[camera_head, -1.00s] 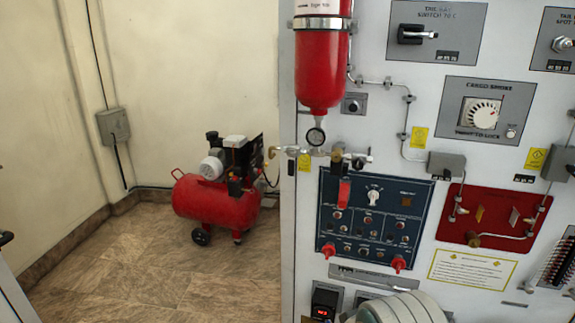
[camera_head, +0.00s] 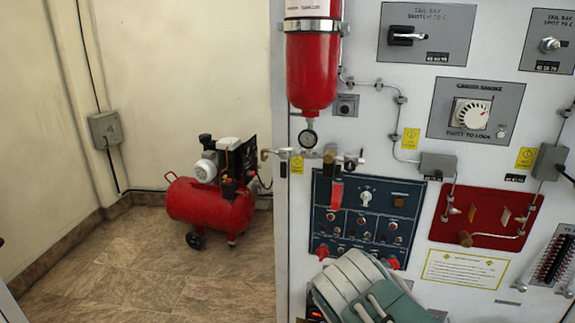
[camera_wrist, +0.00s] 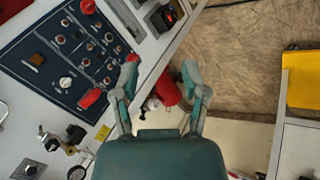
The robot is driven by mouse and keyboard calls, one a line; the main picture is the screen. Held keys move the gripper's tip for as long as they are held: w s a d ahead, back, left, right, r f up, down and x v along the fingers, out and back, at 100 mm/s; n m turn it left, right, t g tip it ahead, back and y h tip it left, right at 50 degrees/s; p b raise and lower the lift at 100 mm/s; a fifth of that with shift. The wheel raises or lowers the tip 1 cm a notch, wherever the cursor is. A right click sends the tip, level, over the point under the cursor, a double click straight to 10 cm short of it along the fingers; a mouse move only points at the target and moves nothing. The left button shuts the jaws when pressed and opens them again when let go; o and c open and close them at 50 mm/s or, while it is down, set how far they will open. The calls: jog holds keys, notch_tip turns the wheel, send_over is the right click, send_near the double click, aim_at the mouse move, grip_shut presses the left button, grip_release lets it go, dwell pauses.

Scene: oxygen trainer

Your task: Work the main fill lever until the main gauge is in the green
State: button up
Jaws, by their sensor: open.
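A red lever-like handle (camera_head: 337,192) hangs just below, over the blue panel (camera_head: 378,200). I cannot tell which handle is the main fill lever. The red handle (camera_wrist: 90,98) also shows in the wrist view. My gripper (camera_wrist: 160,72) is open and empty, its fingers apart, right of the blue panel and touching nothing visible.
The white panel wall carries a cargo smoke knob (camera_head: 470,112), a red plate (camera_head: 487,217) with thin pipes, and switches. A red compressor (camera_head: 212,200) stands on the floor at left. The tiled floor (camera_head: 150,255) in front of it is clear.

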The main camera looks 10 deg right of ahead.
jog(key=w+d+r+n+t+h, duration=0.1)
jog(key=w+r+n+h, duration=0.25)
jog(key=w+n, duration=0.35)
jog(key=n+t+h, duration=0.2)
jog(key=n+t, duration=0.7)
jog(key=n, duration=0.8)
send_near(283, 170)
jog(key=x, duration=1)
jog(key=shift+w, duration=0.25)
grip_shut()
